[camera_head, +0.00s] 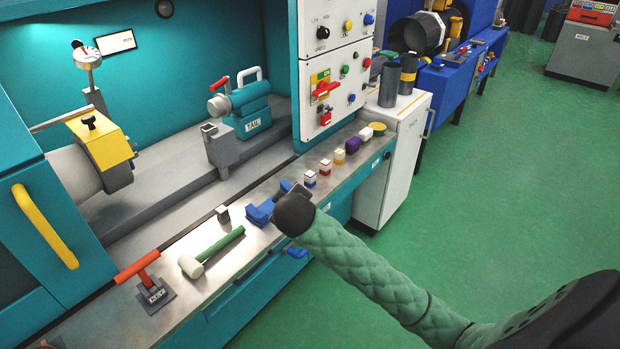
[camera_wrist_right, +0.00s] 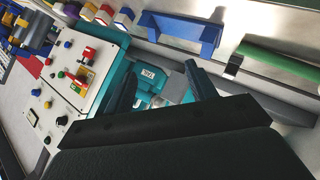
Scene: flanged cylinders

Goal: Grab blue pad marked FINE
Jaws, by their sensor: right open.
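A row of small blocks lies on the metal ledge. The nearest is a white block with blue on it (camera_head: 310,179), probably the blue pad; its lettering is too small to read. It also shows at the top of the right wrist view (camera_wrist_right: 124,18). My right gripper (camera_head: 287,191) is over the ledge beside a blue bracket, short of this block; its fingers are mostly hidden behind my wrist in the head view. In the right wrist view the gripper (camera_wrist_right: 160,82) is open, with nothing between its fingers.
Beyond are a red-and-white block (camera_head: 325,166), a yellow-and-white block (camera_head: 339,157) and a purple block (camera_head: 353,145). The blue bracket (camera_head: 259,212) and a green-handled mallet (camera_head: 212,251) lie nearer. A control panel (camera_head: 335,85) rises behind the row.

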